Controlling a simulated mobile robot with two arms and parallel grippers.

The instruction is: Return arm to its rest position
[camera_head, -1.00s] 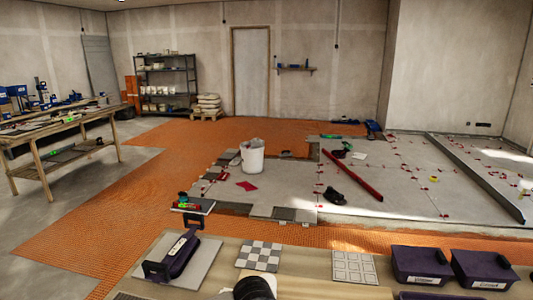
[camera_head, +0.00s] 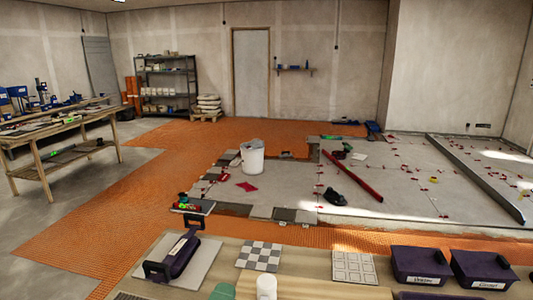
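Neither of my arms nor grippers shows in the head view. On the bench (camera_head: 310,272) at the bottom of the view, a dark purple double-handled tool (camera_head: 180,254) rests on a light grey tile (camera_head: 206,262). A white cylindrical thing (camera_head: 266,289) and a green rounded thing (camera_head: 222,291) stand at the bottom edge, partly cut off by the frame.
The bench also holds a checkered sample tile (camera_head: 259,256), a white gridded tile (camera_head: 353,266) and dark bins (camera_head: 421,265). Beyond it lie orange matting (camera_head: 110,235), partly tiled floor, a white bucket (camera_head: 252,157) and a red bar (camera_head: 352,175). A wooden workbench (camera_head: 60,150) stands left.

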